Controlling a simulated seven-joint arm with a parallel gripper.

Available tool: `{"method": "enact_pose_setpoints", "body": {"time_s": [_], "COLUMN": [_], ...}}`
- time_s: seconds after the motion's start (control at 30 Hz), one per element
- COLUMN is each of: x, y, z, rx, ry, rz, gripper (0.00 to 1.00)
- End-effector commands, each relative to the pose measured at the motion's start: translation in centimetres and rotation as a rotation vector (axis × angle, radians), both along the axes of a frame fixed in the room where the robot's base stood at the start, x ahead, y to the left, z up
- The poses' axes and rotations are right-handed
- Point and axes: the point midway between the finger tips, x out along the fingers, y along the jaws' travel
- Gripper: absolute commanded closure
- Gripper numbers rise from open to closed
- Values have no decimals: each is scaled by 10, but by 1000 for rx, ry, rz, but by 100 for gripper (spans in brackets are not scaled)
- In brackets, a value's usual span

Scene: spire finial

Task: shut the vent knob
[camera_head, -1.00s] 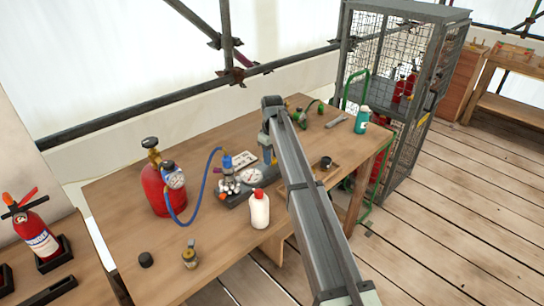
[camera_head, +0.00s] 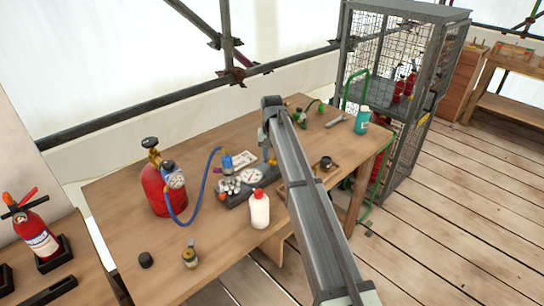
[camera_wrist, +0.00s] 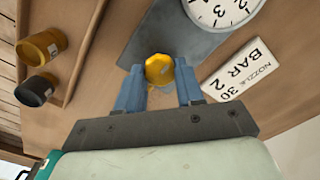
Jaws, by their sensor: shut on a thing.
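The vent knob (camera_wrist: 159,69) is a small yellow knob, seen in the wrist view above a grey base plate (camera_wrist: 180,38). My gripper (camera_wrist: 159,82) has its two blue fingers on either side of the knob and is shut on it. The knob's turned position cannot be read. A white dial gauge (camera_wrist: 222,8) sits on the plate beside it; this gauge also shows in the head view (camera_head: 251,175).
A white bottle with a red cap (camera_head: 260,211) stands in front of the gauge plate. A red cylinder (camera_head: 160,190) with a blue hose (camera_head: 208,180) stands left. A white label plate (camera_wrist: 243,70) lies near the knob.

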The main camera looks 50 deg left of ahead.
Motion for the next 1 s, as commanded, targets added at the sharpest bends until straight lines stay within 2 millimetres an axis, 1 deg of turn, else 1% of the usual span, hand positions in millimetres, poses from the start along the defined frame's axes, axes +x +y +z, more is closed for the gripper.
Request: {"method": "enact_pose_setpoints", "body": {"time_s": [0.23, 0.63, 0.67, 0.9, 1.0], "x": [0, 0, 0, 0, 0], "y": [0, 0, 0, 0, 0], "z": [0, 0, 0, 0, 0], "rx": [0, 1, 1, 0, 0], "ry": [0, -1, -1, 0, 0], "rz": [-45, -51, -51, -50, -49], "gripper": [94, 94, 61, 38, 37]}}
